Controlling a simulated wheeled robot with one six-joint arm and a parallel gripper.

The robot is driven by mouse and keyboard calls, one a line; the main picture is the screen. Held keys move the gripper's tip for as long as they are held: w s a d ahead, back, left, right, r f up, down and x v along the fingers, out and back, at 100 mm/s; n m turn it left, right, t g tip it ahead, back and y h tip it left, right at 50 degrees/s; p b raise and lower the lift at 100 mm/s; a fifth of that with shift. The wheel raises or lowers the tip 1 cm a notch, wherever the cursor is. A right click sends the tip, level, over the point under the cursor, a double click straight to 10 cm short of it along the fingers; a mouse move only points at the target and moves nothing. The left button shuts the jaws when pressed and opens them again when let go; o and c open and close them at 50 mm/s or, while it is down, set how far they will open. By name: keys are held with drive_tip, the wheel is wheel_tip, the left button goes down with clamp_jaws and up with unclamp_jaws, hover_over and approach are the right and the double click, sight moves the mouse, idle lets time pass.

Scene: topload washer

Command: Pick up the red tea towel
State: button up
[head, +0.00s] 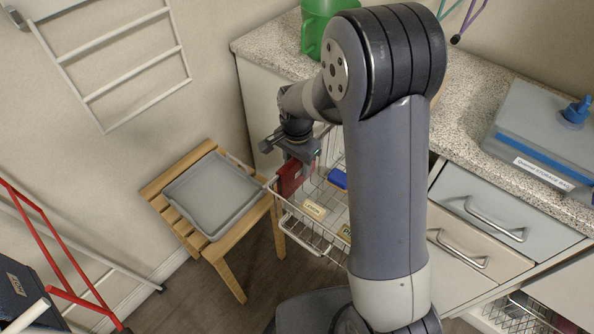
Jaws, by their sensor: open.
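The red tea towel (289,179) shows as a small red block at the left end of a pulled-out white wire basket (322,232). My gripper (297,158) is open, pointing down right at the towel's top edge. Part of the towel's upper right side is hidden by the gripper. I cannot tell whether the fingers are around the towel or just above it.
A blue item (338,178) lies in the basket right of the towel. A wooden stool (232,275) with a grey tray (212,237) stands left of the basket. The speckled counter (460,125) is behind, holding a green container (316,30). My arm hides the basket's right part.

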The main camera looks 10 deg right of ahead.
drive_tip(key=shift+f, duration=0.1)
clamp_jaws()
idle(0.5)
